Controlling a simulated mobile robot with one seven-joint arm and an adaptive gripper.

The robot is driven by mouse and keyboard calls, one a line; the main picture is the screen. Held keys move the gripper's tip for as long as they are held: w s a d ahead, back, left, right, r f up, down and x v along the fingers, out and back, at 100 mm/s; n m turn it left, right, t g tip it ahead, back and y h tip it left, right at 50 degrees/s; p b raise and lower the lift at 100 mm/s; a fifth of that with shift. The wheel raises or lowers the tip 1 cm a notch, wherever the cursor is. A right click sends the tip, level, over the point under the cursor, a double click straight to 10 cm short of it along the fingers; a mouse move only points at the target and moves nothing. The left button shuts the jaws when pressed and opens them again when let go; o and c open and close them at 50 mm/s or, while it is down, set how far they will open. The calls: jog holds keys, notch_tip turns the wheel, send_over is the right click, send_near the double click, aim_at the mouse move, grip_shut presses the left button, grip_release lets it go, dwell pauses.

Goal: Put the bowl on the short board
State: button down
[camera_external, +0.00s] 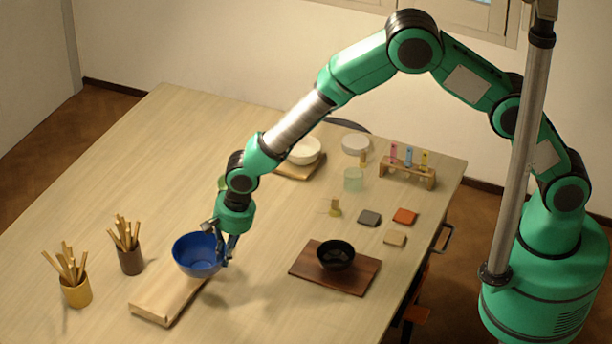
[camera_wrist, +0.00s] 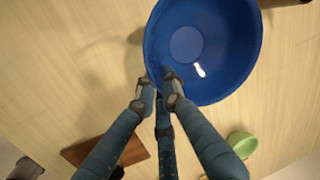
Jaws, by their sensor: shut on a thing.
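A blue bowl (camera_external: 196,254) is held upright by its rim in my gripper (camera_external: 224,254). The fingers (camera_wrist: 159,90) are shut on the bowl's edge in the wrist view, where the bowl (camera_wrist: 203,45) looks empty. In the external view the bowl overlaps the far end of a pale wooden board (camera_external: 155,303); a gap beneath it is hard to judge. A dark brown board (camera_external: 305,272) bears a black bowl (camera_external: 336,255). Another board (camera_external: 293,172) lies at the back under a white bowl (camera_external: 304,151). Which board counts as short is unclear.
Two holders with wooden sticks, a yellow cup (camera_external: 77,293) and a brown cup (camera_external: 130,261), stand at the left. A green bowl (camera_wrist: 243,145) is partly hidden behind my arm. A vial rack (camera_external: 407,172) and small tiles (camera_external: 404,216) sit at the right. The middle left is clear.

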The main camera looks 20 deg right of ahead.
jog(key=p, duration=0.1)
send_over(198, 265)
jog(key=s, duration=0.2)
jog(key=shift+w+a+f, duration=0.2)
jog(key=shift+w+f, duration=0.05)
jog(key=shift+f, duration=0.1)
jog(key=shift+d+p+x, duration=0.2)
jog(key=shift+p+x, duration=0.05)
jog(key=shift+x, duration=0.6)
jog(key=shift+d+p+x, duration=0.15)
jog(key=shift+p+x, duration=0.1)
jog(key=shift+x, duration=0.6)
jog(key=shift+s+f, duration=0.2)
jog(key=shift+f, duration=0.05)
jog(key=c, duration=1.9)
grip_release()
jog(key=shift+o, duration=0.2)
jog(key=shift+r, duration=0.15)
jog(key=b+v, duration=0.2)
jog(key=v, duration=1)
